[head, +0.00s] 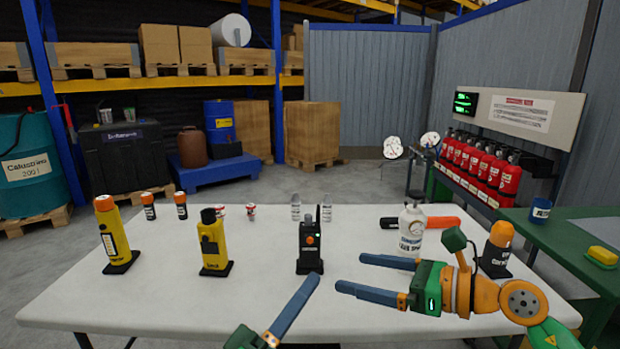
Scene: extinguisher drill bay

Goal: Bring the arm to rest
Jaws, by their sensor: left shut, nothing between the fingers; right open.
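My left gripper (313,279) comes in at the bottom middle, over the front of the white table (180,290). Its blue fingers are shut together with nothing between them. My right gripper (351,273) reaches in from the right, over the table's right half. Its two blue fingers are spread apart, pointing left, with nothing between them. A black radio (310,248) with an antenna stands upright just beyond the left gripper's tip. A white spray bottle (411,230) stands behind the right gripper, its base partly hidden.
Two yellow devices (113,240) (212,245) stand on black bases at the left. An orange-capped black device (497,250) stands close to my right wrist. An orange-and-black tool (430,222) lies behind the bottle. A green table (560,243) adjoins at right. The front-left tabletop is clear.

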